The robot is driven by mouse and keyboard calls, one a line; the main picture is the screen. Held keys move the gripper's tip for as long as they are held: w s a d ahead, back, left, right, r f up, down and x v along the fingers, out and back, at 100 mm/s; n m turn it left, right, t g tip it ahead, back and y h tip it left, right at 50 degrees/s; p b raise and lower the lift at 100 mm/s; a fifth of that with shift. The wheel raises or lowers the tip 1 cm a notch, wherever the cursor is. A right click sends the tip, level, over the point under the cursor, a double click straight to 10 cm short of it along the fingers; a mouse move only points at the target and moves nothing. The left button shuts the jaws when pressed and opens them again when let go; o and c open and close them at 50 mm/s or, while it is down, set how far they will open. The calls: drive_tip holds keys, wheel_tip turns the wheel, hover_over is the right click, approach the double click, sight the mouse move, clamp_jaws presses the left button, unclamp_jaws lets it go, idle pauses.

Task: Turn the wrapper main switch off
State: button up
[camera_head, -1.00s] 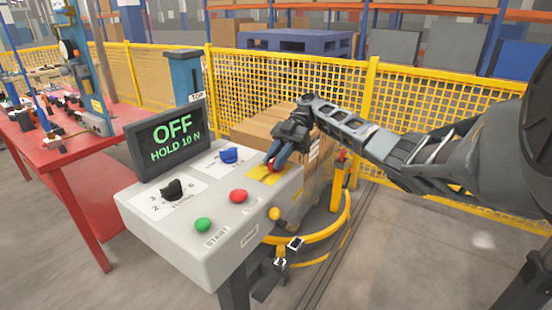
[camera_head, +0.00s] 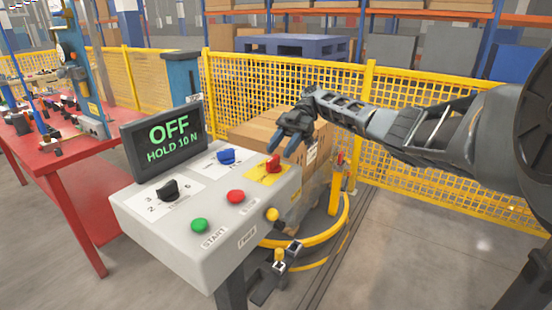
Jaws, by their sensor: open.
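The wrapper main switch (camera_head: 272,163) is a red rotary knob on a yellow plate (camera_head: 263,177) at the top right of the grey control panel (camera_head: 180,252). The display (camera_head: 167,138) behind the panel reads "OFF" and "HOLD 10 N" in green. My gripper (camera_head: 284,150) is open, pointing down, just above and to the right of the red knob. It appears apart from the knob and holds nothing. The knob is in clear view.
Cardboard boxes (camera_head: 252,131) stand close behind. A yellow mesh fence (camera_head: 420,130) runs across the back.

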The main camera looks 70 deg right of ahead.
drive_tip(key=shift+b+v, duration=0.45)
drive_tip(key=shift+v, duration=1.2)
